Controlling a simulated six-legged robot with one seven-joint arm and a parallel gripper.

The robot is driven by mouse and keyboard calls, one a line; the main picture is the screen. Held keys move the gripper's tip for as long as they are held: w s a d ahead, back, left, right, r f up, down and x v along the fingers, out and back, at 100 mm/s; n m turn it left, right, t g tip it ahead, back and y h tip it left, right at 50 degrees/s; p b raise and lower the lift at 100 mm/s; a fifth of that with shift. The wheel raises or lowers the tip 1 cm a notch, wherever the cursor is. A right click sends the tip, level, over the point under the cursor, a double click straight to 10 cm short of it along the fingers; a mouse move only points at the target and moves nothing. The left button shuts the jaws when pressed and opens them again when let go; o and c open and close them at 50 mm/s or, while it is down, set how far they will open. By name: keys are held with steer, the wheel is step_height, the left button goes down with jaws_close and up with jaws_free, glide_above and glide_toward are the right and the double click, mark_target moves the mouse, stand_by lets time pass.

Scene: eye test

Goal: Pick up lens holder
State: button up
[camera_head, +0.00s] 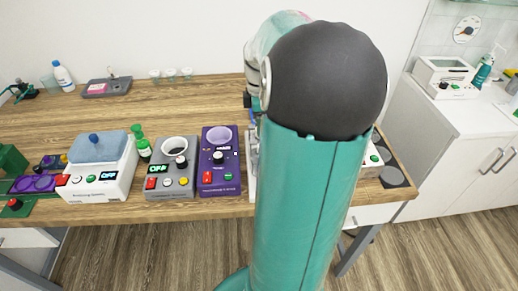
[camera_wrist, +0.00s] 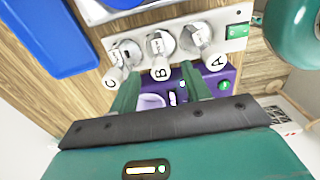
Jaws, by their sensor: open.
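Three lens holders stand in a row on a white rack (camera_wrist: 182,38) in the wrist view. Each has a round clear part and a white round end marked with a letter: holder C (camera_wrist: 125,55) at left, holder B (camera_wrist: 160,45) in the middle, holder A (camera_wrist: 197,38) at right. My gripper (camera_wrist: 160,71) is open, its two green fingers apart on either side of B's lettered end. I cannot tell whether a finger touches it. In the head view my arm hides the gripper and nearly all of the rack.
A purple device (camera_wrist: 220,76) lies below the rack; it also shows in the head view (camera_head: 219,182). A grey device (camera_head: 170,183) and a white box with a blue lid (camera_head: 100,180) stand left of it. A blue tray (camera_wrist: 45,35) is at upper left. The table's back is mostly clear.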

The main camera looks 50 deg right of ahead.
step_height(320, 180, down, 3)
steer(key=shift+w+a+f, duration=0.1)
steer(key=shift+f, duration=0.1)
jaws_close()
steer(key=shift+r, duration=0.1)
